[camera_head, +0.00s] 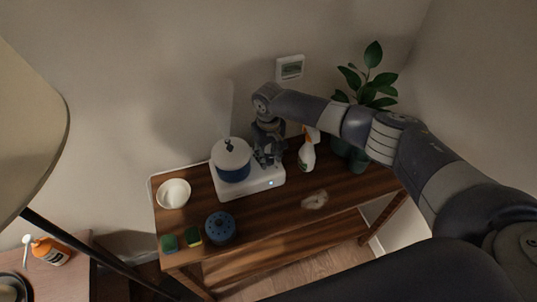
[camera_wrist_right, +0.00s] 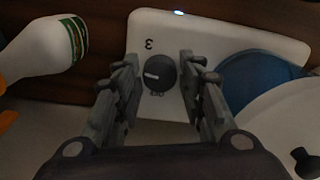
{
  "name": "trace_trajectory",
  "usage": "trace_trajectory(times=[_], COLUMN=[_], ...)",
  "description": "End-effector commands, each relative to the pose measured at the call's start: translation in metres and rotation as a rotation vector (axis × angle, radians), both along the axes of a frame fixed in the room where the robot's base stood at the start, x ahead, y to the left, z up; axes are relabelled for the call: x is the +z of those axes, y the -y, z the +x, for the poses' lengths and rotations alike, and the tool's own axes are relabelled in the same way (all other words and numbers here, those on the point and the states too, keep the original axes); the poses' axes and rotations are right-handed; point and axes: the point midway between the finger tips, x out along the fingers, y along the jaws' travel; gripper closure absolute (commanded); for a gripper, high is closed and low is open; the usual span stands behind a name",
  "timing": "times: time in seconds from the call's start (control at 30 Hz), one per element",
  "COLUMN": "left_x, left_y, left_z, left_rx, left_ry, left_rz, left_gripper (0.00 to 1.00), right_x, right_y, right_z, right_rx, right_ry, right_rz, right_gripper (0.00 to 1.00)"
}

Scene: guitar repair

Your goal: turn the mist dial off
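The mist dial (camera_wrist_right: 159,73) is a dark round knob with a pale pointer mark, on the white base (camera_wrist_right: 152,28) of the mist maker. A "3" is printed beside it on the base. In the head view the base (camera_head: 262,180) carries a blue pot (camera_head: 233,174) with a white lid, and faint mist rises above it. My right gripper (camera_head: 265,162) is over the base, right of the pot. In the wrist view my right gripper (camera_wrist_right: 159,62) is open, with one finger on each side of the dial and gaps showing. The dial is hidden in the head view. My left gripper is out of view.
A white spray bottle (camera_head: 307,155) and a potted plant (camera_head: 359,157) stand right of the base on the wooden table (camera_head: 275,212).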

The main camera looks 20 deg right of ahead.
Motion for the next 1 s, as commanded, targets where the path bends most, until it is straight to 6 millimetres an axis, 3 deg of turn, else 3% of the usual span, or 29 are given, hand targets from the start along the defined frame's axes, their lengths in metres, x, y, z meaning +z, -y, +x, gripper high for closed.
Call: trace_trajectory(times=[0.03,0.1,0.57,1.0], left_x=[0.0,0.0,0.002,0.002], left_y=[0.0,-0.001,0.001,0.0], left_z=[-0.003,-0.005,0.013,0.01], left_rx=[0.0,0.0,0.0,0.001], left_ry=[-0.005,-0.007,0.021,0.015], left_rz=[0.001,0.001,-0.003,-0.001], left_gripper=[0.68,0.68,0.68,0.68], right_x=[0.0,0.0,0.0,0.0], right_y=[0.0,0.0,0.0,0.0], right_z=[0.0,0.0,0.0,0.0], right_rx=[0.0,0.0,0.077,0.439], right_ry=[0.0,0.0,0.0,0.0], right_rz=[0.0,0.0,0.001,0.001], right_gripper=[0.83,0.94,0.94,0.94])
